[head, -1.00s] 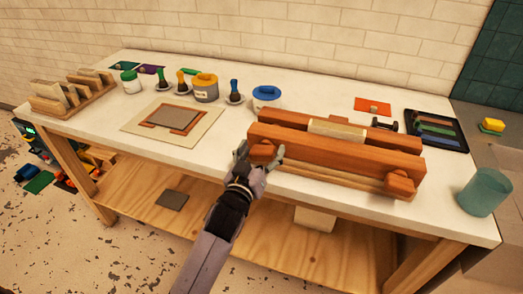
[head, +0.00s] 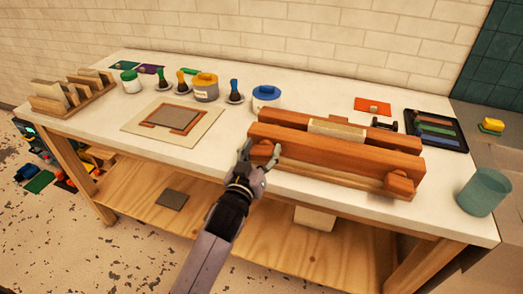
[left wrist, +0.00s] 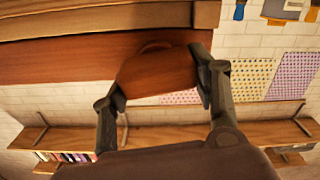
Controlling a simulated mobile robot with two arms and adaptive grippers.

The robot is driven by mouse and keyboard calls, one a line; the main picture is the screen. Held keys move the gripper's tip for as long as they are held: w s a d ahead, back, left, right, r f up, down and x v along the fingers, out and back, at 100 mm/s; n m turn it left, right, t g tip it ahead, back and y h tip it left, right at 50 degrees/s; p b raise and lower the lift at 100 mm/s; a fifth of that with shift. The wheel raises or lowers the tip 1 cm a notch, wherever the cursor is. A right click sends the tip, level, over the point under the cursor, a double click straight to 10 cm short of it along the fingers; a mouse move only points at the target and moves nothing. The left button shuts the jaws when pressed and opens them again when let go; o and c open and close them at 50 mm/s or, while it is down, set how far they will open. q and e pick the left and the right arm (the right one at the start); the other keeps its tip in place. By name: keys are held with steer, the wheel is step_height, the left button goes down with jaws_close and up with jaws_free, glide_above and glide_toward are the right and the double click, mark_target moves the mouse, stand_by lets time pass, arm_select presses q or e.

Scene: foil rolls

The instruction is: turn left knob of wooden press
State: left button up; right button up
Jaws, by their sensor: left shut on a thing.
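The wooden press (head: 335,152) lies along the front right edge of the white table, with two long reddish-brown beams. Its left knob (head: 262,150) is on the front face at the left end. Its right knob (head: 398,182) is at the other end. My left gripper (head: 259,155) reaches in from the front and is shut on the left knob, one finger on each side. In the left wrist view the left knob (left wrist: 155,72) sits tilted between the fingers, in front of the press beam (left wrist: 60,60). My right gripper is not in view.
A pale block (head: 338,129) lies between the press beams. A teal cup (head: 484,192) stands at the table's right corner. A dark tray (head: 437,130) is behind it. Brushes and pots stand along the back, and a lower shelf (head: 260,225) runs under the table.

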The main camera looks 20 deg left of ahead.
arm_select(q)
steer(key=shift+d+r+m+p, duration=0.1)
steer(key=shift+r+m+p, duration=0.1)
steer(key=shift+m+p, duration=0.75)
steer(key=shift+f+m, duration=0.2)
steer(key=shift+m, duration=0.75)
steer(key=o, duration=1.2)
steer(key=shift+c, duration=0.2)
steer(key=s, duration=1.2)
